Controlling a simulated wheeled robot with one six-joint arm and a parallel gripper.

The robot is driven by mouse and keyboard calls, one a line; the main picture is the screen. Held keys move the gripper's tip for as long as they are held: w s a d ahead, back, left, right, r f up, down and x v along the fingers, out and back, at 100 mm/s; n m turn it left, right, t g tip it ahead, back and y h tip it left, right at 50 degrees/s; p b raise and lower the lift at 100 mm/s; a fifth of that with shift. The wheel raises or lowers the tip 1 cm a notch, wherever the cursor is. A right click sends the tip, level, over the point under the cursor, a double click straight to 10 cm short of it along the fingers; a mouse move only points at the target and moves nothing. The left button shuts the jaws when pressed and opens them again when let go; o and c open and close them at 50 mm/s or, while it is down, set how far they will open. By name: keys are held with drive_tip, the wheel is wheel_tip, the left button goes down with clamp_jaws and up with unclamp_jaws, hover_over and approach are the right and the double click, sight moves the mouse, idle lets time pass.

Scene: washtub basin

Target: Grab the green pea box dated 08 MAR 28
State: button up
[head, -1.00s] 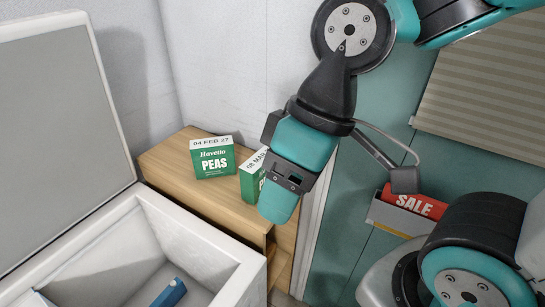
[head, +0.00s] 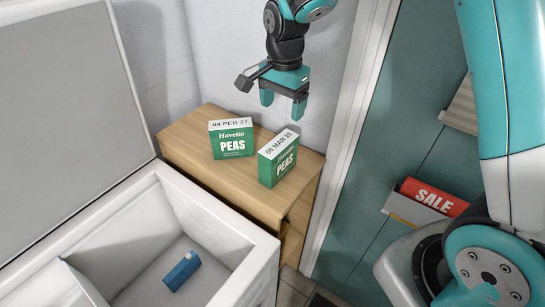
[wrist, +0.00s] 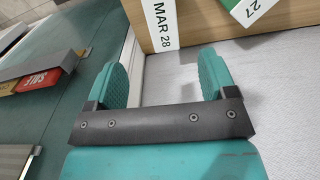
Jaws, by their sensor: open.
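The green pea box dated 08 MAR 28 (head: 278,163) stands upright on the wooden cabinet, turned at an angle. Its white top with "MAR 28" also shows in the wrist view (wrist: 161,22), ahead of the gap between my fingers. A second green pea box, dated 04 FEB 27 (head: 231,142), stands to its left, and its corner shows in the wrist view (wrist: 246,10). My gripper (head: 283,101) is open and empty, pointing down above and behind the MAR 28 box. Both teal fingers of my gripper (wrist: 163,78) show in the wrist view, apart from the boxes.
The wooden cabinet top (head: 190,150) is clear around the boxes. A white wall stands close behind it. An open white chest (head: 255,262) with a blue item (head: 182,270) inside is in front. A red SALE sign (head: 433,197) sits in a holder at right.

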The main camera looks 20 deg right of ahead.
sight(279, 142)
wheel_tip(279, 142, down, 9)
drive_tip(key=shift+f+p, duration=0.1)
drive_tip(key=shift+p, duration=1)
drive_tip(key=shift+a+f+p, duration=0.15)
drive_tip(key=shift+f+p, duration=0.55)
drive_tip(key=shift+f, duration=0.65)
drive_tip(key=shift+a+f+p, duration=0.1)
drive_tip(key=shift+f+p, duration=0.55)
drive_tip(key=shift+f, duration=0.7)
drive_tip(key=shift+w, duration=0.1)
drive_tip(key=c, duration=1.2)
drive_tip(key=shift+r, duration=0.1)
